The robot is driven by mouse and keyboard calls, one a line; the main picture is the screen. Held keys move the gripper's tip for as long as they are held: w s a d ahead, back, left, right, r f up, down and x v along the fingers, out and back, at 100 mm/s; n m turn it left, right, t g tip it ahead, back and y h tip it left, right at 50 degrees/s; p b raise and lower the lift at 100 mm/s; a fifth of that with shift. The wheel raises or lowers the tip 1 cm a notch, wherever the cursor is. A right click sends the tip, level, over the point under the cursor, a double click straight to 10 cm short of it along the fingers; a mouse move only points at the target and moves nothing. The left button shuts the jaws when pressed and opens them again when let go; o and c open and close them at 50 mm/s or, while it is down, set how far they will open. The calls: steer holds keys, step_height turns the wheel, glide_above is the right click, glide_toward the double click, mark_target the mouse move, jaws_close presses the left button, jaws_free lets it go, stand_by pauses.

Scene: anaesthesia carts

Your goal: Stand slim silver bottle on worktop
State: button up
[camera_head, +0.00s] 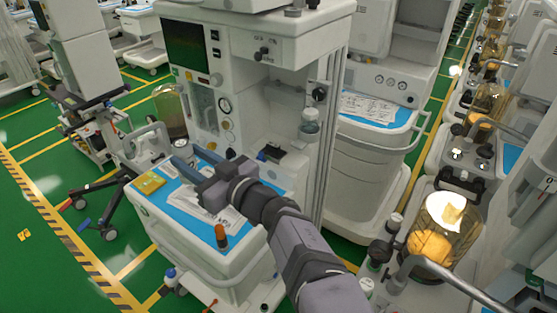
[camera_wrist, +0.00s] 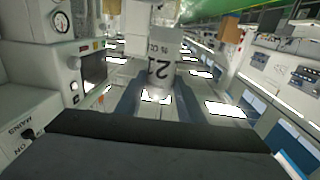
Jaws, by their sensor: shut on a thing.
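My gripper (camera_head: 184,158) is over the cart's worktop (camera_head: 187,204), which has a blue mat and printed papers on it. In the wrist view the two fingers of my gripper (camera_wrist: 158,88) are shut on a grey, silvery thing, seemingly the slim silver bottle (camera_wrist: 164,62), with dark print reading "21" and "CO". The print shows upside down. Its lower part lies between the fingers. In the head view I cannot make the bottle out, so its tilt and its gap to the worktop cannot be told.
A yellow box (camera_head: 148,183) lies at the worktop's left edge, and an orange-topped dark bottle (camera_head: 221,236) stands near the front. A dark device (camera_head: 271,153) is at the back right. The anaesthesia machine's upright panel (camera_head: 215,95) rises behind. Papers cover the mat's middle.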

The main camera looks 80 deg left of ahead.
steer(key=s+d+f+b, duration=0.4)
steer(key=s+f+b, duration=0.3)
steer(key=s+b, duration=0.3)
steer(key=w+a+f+m+t+y+b, duration=0.1)
steer(key=w+a+f+m+t+y, duration=0.15)
steer(key=w, duration=0.25)
steer(key=w+a+f+m+t+y, duration=0.1)
steer(key=w+f+m+t, duration=0.15)
steer(key=w+t, duration=0.2)
steer(key=shift+g, duration=0.4)
steer(key=shift+w+a+f+p, duration=0.1)
steer(key=shift+f+p, duration=0.15)
steer(key=shift+f, duration=1.45)
steer(key=shift+w+f+p, duration=0.15)
steer(key=shift+f+p, duration=0.05)
steer(key=shift+f, duration=1.55)
steer(key=shift+w+a+f+p, duration=0.1)
steer(key=shift+f+p, duration=0.15)
steer(key=shift+f, duration=1.45)
steer(key=shift+f, duration=0.2)
steer(key=o, duration=1.2)
steer(key=shift+r, duration=0.2)
steer(key=shift+o, duration=0.4)
steer(key=b+v, duration=0.2)
steer(key=v, duration=1)
